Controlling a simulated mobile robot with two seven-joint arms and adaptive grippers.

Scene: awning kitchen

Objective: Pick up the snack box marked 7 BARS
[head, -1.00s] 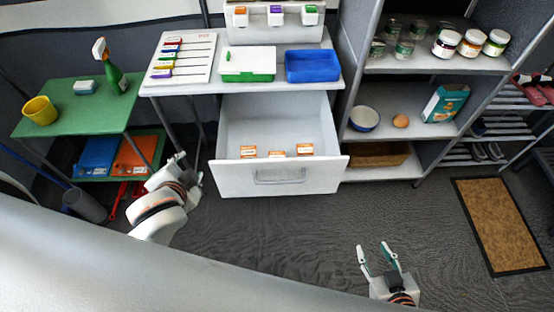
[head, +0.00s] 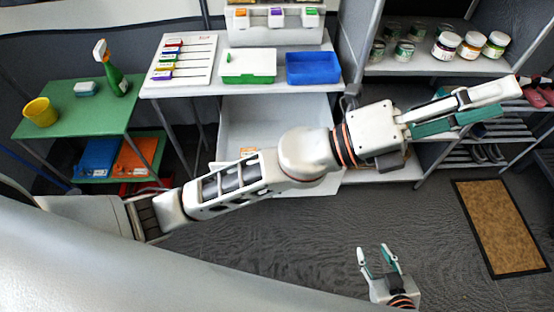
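No marking 7 BARS can be read at this size. A teal box on the middle shelf at the right, seen earlier, is now hidden behind my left arm and gripper. In the head view my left gripper (head: 507,97) reaches right across the front of that shelf, its fingers apart, with nothing visible between them. An orange and white box (head: 247,152) in the open drawer (head: 262,120) shows only in part; the others there are covered by my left arm. My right gripper (head: 378,252) is open and empty above the floor at the bottom.
A table with a blue tray (head: 313,67) and a green and white box (head: 249,66) stands behind the drawer. Several jars (head: 447,44) stand on the upper shelf (head: 420,66). A brown mat (head: 501,224) lies on the floor at right. The centre floor is clear.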

